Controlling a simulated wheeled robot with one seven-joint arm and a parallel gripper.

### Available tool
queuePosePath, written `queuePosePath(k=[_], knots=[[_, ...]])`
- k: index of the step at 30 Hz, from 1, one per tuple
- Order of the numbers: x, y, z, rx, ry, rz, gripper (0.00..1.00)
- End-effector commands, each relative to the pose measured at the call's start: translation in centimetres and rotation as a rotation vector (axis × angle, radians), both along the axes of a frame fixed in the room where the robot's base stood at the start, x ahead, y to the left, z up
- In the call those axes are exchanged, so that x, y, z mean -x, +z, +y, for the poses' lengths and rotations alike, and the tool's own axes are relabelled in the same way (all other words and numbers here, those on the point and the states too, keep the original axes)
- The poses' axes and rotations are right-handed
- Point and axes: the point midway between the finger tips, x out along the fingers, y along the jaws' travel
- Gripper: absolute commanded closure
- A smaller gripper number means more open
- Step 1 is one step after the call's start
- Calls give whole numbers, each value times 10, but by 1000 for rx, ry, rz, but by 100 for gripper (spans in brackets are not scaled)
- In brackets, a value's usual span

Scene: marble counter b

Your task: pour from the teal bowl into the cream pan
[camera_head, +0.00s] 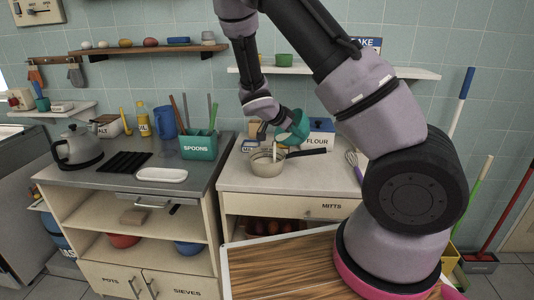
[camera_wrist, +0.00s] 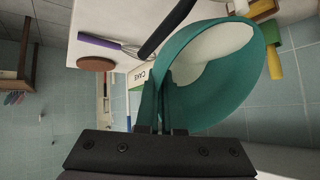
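The teal bowl (camera_head: 298,128) is tilted well over on its side above the counter, with its mouth toward the lower left. My gripper (camera_wrist: 163,128) is shut on the bowl's rim in the wrist view. The bowl (camera_wrist: 207,112) fills the middle there, with pale content showing inside it. The cream pan (camera_head: 266,168) stands upright on the counter below the bowl, its dark handle pointing right. A narrow white streak (camera_head: 275,152) runs from near the bowl's lip down into the pan and looks like a stream. The pan's inside is mostly hidden.
A flour box (camera_head: 321,135) stands behind the pan's handle, and a whisk (camera_head: 353,161) lies to the right. The teal spoons holder (camera_head: 199,146) and a white dish (camera_head: 162,175) are on the left counter. The counter front right of the pan is clear.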

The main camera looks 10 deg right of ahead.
Motion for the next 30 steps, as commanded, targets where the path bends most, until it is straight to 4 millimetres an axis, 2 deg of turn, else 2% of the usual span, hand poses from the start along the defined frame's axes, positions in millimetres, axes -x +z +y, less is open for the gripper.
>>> queuePosePath(k=[30], knots=[[0, -3, 4, 93, 1, 4, 100]])
